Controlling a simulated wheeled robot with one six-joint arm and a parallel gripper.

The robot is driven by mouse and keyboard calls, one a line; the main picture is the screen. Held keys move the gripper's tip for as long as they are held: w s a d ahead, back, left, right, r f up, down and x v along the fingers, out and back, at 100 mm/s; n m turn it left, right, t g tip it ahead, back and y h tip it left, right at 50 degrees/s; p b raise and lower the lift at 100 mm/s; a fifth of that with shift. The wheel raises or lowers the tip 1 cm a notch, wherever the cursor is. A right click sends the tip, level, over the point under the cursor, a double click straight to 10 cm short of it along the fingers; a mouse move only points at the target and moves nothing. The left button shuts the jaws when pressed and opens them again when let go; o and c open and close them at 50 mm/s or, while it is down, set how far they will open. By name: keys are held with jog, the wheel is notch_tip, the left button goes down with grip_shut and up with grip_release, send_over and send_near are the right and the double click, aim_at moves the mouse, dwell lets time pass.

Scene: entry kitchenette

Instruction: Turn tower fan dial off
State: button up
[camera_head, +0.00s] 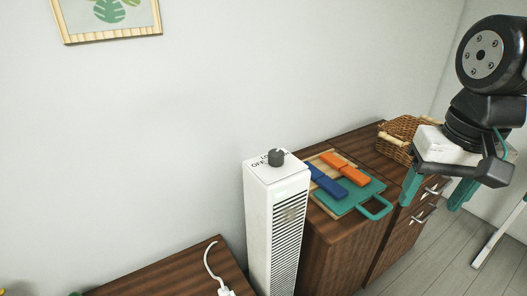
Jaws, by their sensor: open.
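The white tower fan (273,225) stands upright in the middle of the view, between two wooden furniture pieces. Its dark round dial (277,157) sits on the top face, with printed lettering beside it; "OFF" is partly readable. The dial's pointer direction is too small to tell. My gripper (436,192) is at the right, with teal fingers pointing down and spread apart. It is empty and well to the right of the fan, in front of the wooden cabinet.
A wooden cabinet (340,238) right of the fan bears a teal tray (352,203), blue (326,181) and orange (345,168) items, and a wicker basket (397,134). A lower wooden surface (170,275) with a white cable (209,262) is at left. The wall behind is bare except for a picture (108,37).

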jog(key=w+a+r+m, duration=0.2)
jog(key=w+a, duration=0.2)
jog(key=w, duration=0.5)
jog(key=m+g, duration=0.1)
jog(key=m, duration=0.4)
send_over(276, 152)
notch_tip(276, 152, down, 6)
jog(key=shift+s+d+r, duration=0.1)
jog(key=shift+r, duration=0.1)
jog(key=shift+f, duration=0.35)
notch_tip(276, 152, down, 7)
jog(key=shift+f, duration=0.1)
jog(key=shift+c, duration=0.2)
jog(key=c, duration=0.9)
